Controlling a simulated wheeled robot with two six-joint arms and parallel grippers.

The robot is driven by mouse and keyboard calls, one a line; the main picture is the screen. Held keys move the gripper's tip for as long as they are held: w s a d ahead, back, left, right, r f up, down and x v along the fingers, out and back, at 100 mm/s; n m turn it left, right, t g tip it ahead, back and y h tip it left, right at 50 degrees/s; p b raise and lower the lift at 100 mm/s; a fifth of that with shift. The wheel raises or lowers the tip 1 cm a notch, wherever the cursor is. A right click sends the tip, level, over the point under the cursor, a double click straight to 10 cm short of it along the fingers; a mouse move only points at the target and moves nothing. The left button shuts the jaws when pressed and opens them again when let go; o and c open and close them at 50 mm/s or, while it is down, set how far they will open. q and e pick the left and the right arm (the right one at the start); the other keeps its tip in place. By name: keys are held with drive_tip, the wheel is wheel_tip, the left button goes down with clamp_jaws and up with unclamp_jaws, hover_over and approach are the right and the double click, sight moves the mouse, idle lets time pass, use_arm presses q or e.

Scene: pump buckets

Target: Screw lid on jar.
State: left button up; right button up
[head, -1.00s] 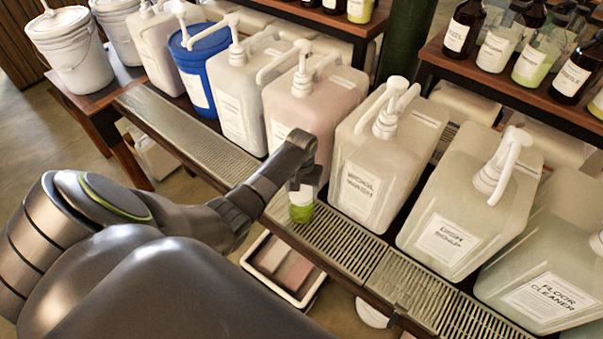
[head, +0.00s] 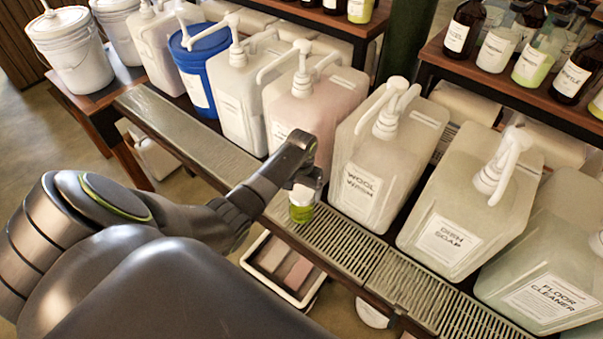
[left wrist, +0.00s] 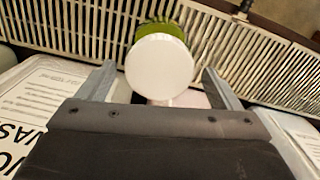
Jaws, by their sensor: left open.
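A small jar of yellow-green contents (head: 301,213) stands upright on the metal drip grate, in front of the pink jug. A white round lid (left wrist: 160,67) sits over the jar's mouth. In the head view the lid (head: 302,194) is partly covered by my gripper; whether it is fully screwed down cannot be told. My left gripper (head: 304,184) is above the jar, pointing down. In the left wrist view its two fingers (left wrist: 157,82) are spread, one on each side of the lid, with gaps to it. The right gripper is out of view.
Large pump jugs, including wool wash (head: 372,175) and dish soap (head: 460,215), stand close behind the drip grate (head: 355,250). A blue bucket (head: 203,70) stands further left. A tray of bars (head: 285,268) is below the grate. Bottles fill the shelf at upper right.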

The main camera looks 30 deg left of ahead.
use_arm(q)
drive_tip(key=n, duration=0.3)
drive_tip(key=shift+n, duration=0.3)
drive_tip(key=n, duration=1.1)
drive_tip(key=c, duration=1.1)
